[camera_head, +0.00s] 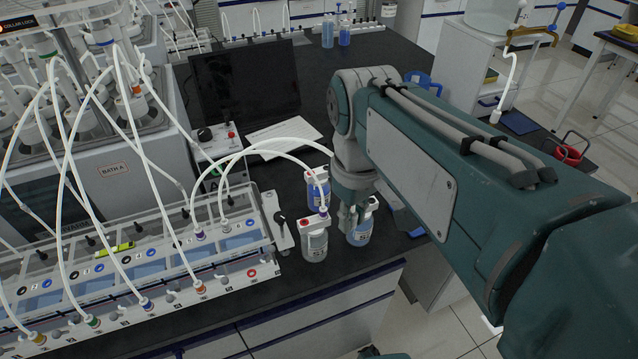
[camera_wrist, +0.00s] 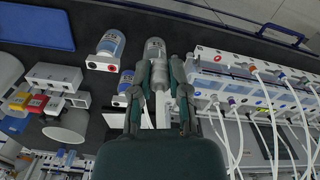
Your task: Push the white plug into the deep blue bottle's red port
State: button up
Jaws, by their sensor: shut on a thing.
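My gripper (camera_head: 352,212) hangs among three bottles near the bench's front edge. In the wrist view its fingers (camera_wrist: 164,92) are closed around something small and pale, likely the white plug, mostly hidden. The deep blue bottle (camera_head: 318,196) stands upright behind and left of the gripper; in the wrist view it (camera_wrist: 126,82) is left of the fingers.
A clear grey bottle (camera_head: 314,245) with a red port and a tube plugged in stands left of the gripper. A lighter blue bottle (camera_head: 361,234) stands right, close by the gripper. The tube rack (camera_head: 150,290) fills the left. A dark monitor (camera_head: 245,85) is behind.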

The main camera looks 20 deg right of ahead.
jog(key=shift+s+d+r, duration=0.15)
jog(key=shift+s+r, duration=0.05)
jog(key=shift+s, duration=0.3)
jog(key=shift+r, duration=1.6)
jog(key=shift+r, duration=0.65)
jog(key=w+d, duration=0.3)
jog(key=w, duration=2.3)
jog(key=shift+w, duration=0.3)
jog(key=shift+f, duration=0.1)
dwell(0.4)
jog(key=shift+f, duration=7.6)
